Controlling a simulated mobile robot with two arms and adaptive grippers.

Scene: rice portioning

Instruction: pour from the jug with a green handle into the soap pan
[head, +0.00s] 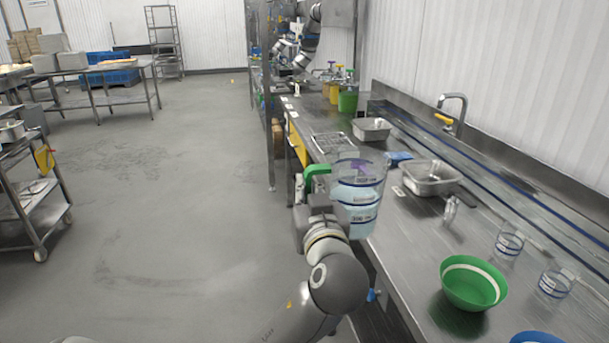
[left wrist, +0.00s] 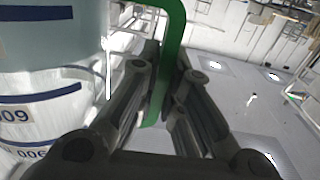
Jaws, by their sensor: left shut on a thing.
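The clear jug (head: 359,205) with a green handle (head: 316,174) is held up beside the counter's left edge, roughly upright. It has dark blue bands, labels and pale blue contents. My left gripper (head: 310,195) is shut on the green handle; in the left wrist view the handle (left wrist: 172,60) passes between the fingers and the jug (left wrist: 45,95) fills the left side. Two steel pans stand on the counter beyond the jug: a nearer one (head: 430,190) and a farther one (head: 371,135). I cannot tell which is the soap pan. My right gripper is not in view.
A green bowl (head: 456,297), two clear measuring cups (head: 509,243) (head: 552,285) and a small clear item (head: 450,208) stand on the near counter. A faucet (head: 455,108) rises behind the pans. Coloured jugs (head: 348,101) stand farther back. The floor at left is open.

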